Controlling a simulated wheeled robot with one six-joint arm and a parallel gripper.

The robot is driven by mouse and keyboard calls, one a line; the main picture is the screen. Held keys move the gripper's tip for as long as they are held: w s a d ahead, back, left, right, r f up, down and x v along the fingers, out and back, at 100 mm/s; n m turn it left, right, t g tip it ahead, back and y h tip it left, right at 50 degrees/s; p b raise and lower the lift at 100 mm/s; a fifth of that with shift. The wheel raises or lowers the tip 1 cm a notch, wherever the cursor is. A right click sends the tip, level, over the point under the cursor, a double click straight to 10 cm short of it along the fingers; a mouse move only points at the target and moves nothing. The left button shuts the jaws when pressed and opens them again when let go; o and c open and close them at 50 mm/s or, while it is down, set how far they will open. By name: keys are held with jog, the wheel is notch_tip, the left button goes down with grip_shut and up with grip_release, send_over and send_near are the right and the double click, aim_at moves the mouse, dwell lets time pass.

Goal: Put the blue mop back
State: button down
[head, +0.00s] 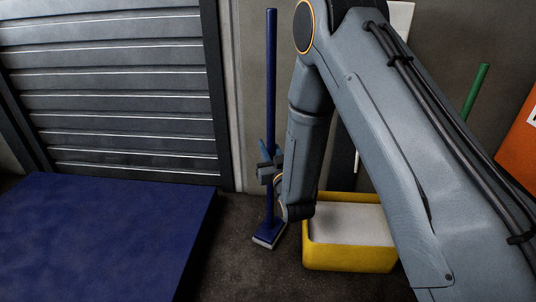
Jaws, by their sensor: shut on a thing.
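The blue mop (271,80) stands close to upright left of the middle, with its handle reaching up in front of the wall. Its flat head (269,237) has a pale underside and is at or just above the dark floor; I cannot tell whether it touches. My gripper (268,168) is shut on the lower part of the handle, above the head. My arm comes down from the upper right and hides part of what stands behind it.
A yellow bin (347,259) with a pale top stands right of the mop. A large blue block (100,235) fills the lower left, before a grey shutter (120,90). A green handle (475,90) and an orange panel (520,140) are at right. Bare floor lies between block and bin.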

jog(key=shift+f, duration=0.8)
jog(key=c, duration=1.6)
grip_release()
jog(key=shift+f, duration=0.1)
